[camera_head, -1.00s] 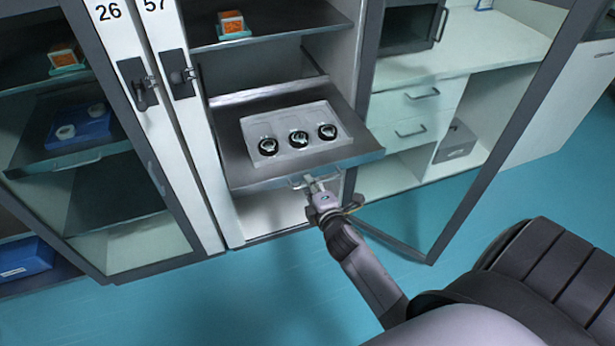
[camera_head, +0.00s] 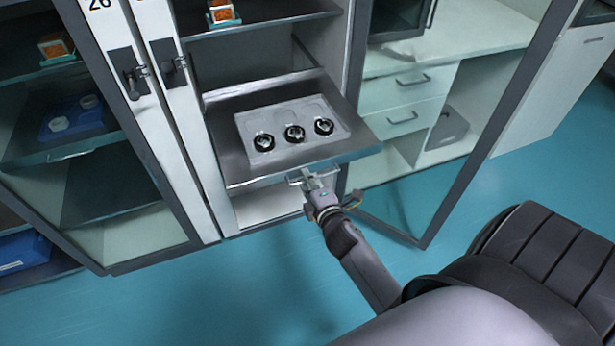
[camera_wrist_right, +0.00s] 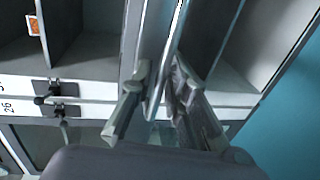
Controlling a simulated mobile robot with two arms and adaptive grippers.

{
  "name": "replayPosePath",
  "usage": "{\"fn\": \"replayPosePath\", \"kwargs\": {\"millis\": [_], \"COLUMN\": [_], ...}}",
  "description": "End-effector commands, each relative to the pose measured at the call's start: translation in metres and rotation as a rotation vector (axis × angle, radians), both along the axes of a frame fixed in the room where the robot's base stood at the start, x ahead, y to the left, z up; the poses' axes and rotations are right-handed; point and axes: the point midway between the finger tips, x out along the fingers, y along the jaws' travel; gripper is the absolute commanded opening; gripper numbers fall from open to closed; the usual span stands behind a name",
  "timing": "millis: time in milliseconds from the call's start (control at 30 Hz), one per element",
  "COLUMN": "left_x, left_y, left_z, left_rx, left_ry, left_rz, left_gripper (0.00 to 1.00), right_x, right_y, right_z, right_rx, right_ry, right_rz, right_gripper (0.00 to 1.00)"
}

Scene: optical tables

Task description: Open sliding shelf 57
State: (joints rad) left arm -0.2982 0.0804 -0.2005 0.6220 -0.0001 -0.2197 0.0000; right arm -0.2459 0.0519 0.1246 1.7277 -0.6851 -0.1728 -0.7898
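The sliding shelf (camera_head: 228,155) is a grey metal board standing out from the open cabinet. It carries a light tray (camera_head: 246,128) with three round dark-rimmed pieces. Its pale bar handle (camera_head: 296,181) is on the front edge. My right gripper (camera_head: 318,183) is at this handle. In the right wrist view, the two fingers of the gripper (camera_wrist_right: 157,98) close on either side of the handle bar (camera_wrist_right: 168,55). The 57 label is cut off at the top of the head view. My left gripper is not in view.
A fixed upper shelf (camera_head: 280,16) holds an orange box (camera_head: 221,13). An open glass door (camera_head: 482,130) stands to the right of the shelf. Cabinet 26 (camera_head: 85,185), with a blue tray (camera_head: 72,122), is at the left. The turquoise floor (camera_head: 215,300) in front is clear.

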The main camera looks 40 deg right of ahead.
Motion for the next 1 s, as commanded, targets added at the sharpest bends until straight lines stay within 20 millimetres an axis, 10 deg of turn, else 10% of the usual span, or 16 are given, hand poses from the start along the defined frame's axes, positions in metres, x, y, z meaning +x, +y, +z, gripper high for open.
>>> {"fn": "replayPosePath", "kwargs": {"millis": [367,1000], "left_x": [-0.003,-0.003], "left_y": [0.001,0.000], "left_z": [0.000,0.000], "left_rx": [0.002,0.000], "left_ry": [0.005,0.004], "left_rz": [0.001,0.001], "left_gripper": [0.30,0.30], "right_x": [-0.013,-0.112], "right_y": [0.004,0.027], "right_z": [0.002,0.024], "right_rx": [0.000,0.000], "right_ry": [0.001,0.001], "right_rz": [0.001,-0.001], "right_gripper": [0.16,0.16]}}
